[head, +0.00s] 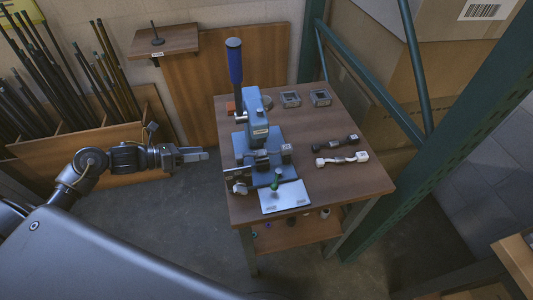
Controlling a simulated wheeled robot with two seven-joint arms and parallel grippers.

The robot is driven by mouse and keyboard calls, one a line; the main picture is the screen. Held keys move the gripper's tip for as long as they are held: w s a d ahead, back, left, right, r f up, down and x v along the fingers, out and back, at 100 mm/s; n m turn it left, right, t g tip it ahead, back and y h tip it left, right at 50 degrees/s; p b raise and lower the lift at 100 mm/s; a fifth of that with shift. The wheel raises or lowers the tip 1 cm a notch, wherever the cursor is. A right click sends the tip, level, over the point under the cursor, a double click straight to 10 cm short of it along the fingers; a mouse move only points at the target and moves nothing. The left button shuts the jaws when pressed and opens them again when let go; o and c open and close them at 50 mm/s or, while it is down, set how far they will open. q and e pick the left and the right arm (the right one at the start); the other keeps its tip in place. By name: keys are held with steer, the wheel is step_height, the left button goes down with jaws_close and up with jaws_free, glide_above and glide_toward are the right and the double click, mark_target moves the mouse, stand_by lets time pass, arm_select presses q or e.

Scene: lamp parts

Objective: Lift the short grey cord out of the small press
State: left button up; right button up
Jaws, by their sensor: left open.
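The small blue press (251,108) stands on the left half of a brown table, with a tall lever with a dark blue grip rising at its back. Small grey parts (286,150) sit at the front of the press; I cannot tell whether one of them is an end of the short grey cord. My left gripper (200,154) is open and empty, left of the table and apart from the press, with its fingers pointing right. My right gripper is out of view.
A dark cord (337,143) and a pale-ended cord (342,159) lie on the table (360,185) right of the press. A white board (285,198) lies at its front. Two square grey parts (320,97) lie behind. A green post (430,190) stands close at the right.

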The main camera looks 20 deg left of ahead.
mark_target(236, 156)
arm_select(q)
steer(key=s+d+r+m+g+h, duration=0.1)
steer(key=s+d+r+m+g, duration=0.2)
steer(key=r+m, duration=0.4)
steer(key=shift+m+t, duration=0.3)
steer(key=shift+m, duration=0.3)
steer(key=p+x, duration=0.1)
steer(key=x, duration=0.2)
steer(key=p+x, duration=0.2)
steer(key=x, duration=0.1)
steer(key=p+x, duration=0.1)
steer(key=x, duration=0.2)
steer(key=shift+s+d+f+p, duration=0.25)
steer(key=shift+d+f+p, duration=0.1)
steer(key=shift+f, duration=0.2)
steer(key=shift+w+d+f, duration=0.25)
steer(key=shift+d+f, duration=0.1)
steer(key=shift+d, duration=0.05)
steer(key=shift+c, duration=0.9)
jaws_close()
